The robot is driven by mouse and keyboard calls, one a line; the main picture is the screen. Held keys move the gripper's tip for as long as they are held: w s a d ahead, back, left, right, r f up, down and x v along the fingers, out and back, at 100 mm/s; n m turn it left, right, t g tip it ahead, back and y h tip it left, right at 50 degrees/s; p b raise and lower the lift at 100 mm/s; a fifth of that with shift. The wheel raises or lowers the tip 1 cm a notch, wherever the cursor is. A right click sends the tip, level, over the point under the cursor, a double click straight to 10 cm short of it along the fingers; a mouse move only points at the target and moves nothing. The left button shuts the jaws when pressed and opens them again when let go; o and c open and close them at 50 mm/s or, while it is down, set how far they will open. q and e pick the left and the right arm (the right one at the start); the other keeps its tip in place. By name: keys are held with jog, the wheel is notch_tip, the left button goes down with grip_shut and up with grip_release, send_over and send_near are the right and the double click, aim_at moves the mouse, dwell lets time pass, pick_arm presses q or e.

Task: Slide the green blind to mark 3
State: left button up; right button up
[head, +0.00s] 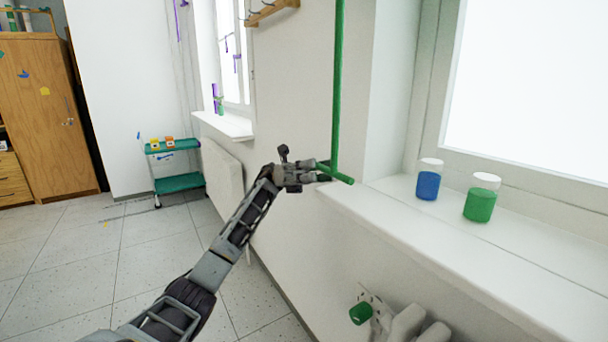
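No numbered marks can be made out. My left gripper (314,173) reaches in from the lower left and is at the left end of the green bar, its fingertips touching or very close to it. Whether the fingers are closed around the bar is too small to tell. My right gripper is not in view.
A white windowsill (440,245) runs along the right, holding a blue jar (428,184) and a green jar (480,203). A green knob (360,313) sticks out below the sill. A green trolley (178,183) and wooden cabinet (45,110) stand at left; the floor between is clear.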

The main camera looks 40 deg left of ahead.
pick_arm(q)
jog(key=shift+v, duration=2.75)
jog(key=shift+r, duration=0.1)
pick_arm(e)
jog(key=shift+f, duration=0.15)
